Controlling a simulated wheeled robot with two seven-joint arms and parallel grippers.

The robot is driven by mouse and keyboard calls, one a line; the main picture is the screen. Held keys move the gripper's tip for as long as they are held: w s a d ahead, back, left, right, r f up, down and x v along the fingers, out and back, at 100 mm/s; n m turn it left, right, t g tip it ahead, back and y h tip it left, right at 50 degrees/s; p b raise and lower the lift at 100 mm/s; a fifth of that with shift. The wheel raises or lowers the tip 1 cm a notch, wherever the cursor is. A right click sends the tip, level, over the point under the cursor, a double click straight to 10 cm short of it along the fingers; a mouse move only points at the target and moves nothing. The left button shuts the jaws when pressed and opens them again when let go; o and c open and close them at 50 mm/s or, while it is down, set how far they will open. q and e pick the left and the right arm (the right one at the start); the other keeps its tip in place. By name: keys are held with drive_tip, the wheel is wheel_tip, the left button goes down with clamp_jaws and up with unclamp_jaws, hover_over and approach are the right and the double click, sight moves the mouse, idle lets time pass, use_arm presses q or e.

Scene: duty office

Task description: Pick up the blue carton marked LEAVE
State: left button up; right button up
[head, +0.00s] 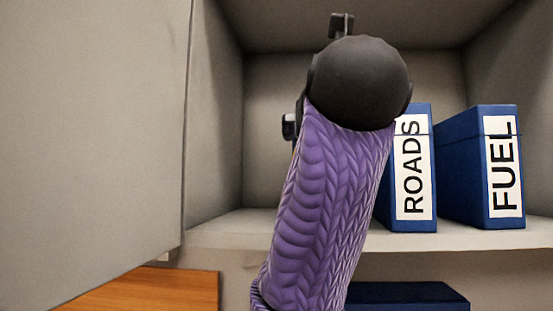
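No carton with the word LEAVE shows in the head view. Two blue cartons stand upright on the shelf, one marked ROADS (414,180) and one marked FUEL (503,170). The top of another dark blue carton (410,293) shows lower down, its label out of view. One arm of mine, seemingly the left, rises from the bottom middle in front of the shelf and covers part of the ROADS carton. Small dark parts, perhaps of my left gripper (342,26), show past its black end; the fingers are mostly hidden. My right gripper is not in view.
A large grey panel (95,130) fills the left side beside the open compartment. The shelf board (470,238) runs under the cartons, bare at its left (230,225). An orange-brown wooden surface (155,292) lies below left. My arm hides the middle of the shelf.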

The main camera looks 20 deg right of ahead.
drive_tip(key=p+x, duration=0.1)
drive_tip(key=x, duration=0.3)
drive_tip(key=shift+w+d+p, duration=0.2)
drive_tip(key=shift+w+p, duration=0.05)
drive_tip(key=shift+p, duration=0.15)
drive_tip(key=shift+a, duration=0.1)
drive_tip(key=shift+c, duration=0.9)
use_arm(q)
drive_tip(key=r, duration=0.2)
drive_tip(key=shift+w+r, duration=0.25)
drive_tip(key=shift+r, duration=0.15)
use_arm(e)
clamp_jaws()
